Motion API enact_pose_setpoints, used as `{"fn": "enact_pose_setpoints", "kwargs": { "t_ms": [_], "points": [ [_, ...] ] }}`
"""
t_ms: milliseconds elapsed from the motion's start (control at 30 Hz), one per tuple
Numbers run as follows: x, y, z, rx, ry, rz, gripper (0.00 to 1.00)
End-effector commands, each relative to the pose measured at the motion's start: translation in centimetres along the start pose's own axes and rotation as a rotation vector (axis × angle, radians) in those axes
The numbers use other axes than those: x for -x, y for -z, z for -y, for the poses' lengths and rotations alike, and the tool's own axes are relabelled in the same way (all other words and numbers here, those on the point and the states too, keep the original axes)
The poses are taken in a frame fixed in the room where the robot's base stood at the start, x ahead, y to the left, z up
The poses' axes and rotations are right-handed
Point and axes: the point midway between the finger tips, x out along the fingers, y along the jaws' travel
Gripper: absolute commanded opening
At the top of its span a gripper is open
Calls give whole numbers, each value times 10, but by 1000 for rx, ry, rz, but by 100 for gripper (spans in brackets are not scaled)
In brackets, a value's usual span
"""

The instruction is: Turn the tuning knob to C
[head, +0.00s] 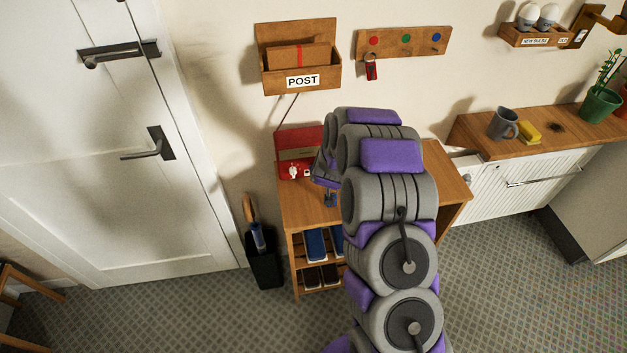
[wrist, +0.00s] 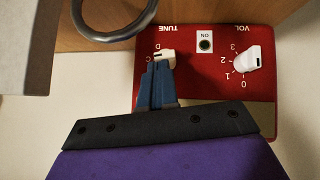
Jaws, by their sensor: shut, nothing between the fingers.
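The red radio (head: 300,139) stands on the wooden cabinet at the wall. In the wrist view its red front (wrist: 195,82) appears upside down, with TUNE and VOL labels. The white tuning knob (wrist: 168,56) shows only in part beside the fingertips; C and D are readable next to it, but its exact setting is hard to tell. My gripper (wrist: 156,66) is shut and empty, its blue fingers overlapping the tuning knob in this view; I cannot tell whether they touch it. The white volume knob (wrist: 254,58) is clear to the right. In the head view my arm hides part of the cabinet.
The wooden cabinet (head: 452,185) holds shoes on lower shelves. A post box (head: 272,77) and key rack (head: 400,45) hang above on the wall. An umbrella stand (head: 264,262) is left of the cabinet. A counter (head: 480,139) with a mug (head: 503,124) is at right.

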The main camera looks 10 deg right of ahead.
Motion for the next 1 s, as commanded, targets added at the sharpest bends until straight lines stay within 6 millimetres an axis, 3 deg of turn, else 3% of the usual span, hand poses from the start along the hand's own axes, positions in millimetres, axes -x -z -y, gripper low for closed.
{"fn": "enact_pose_setpoints", "kwargs": {
  "t_ms": [1000],
  "points": [
    [-6, -5, -14, -62, 60, 5, 0]
  ]
}}
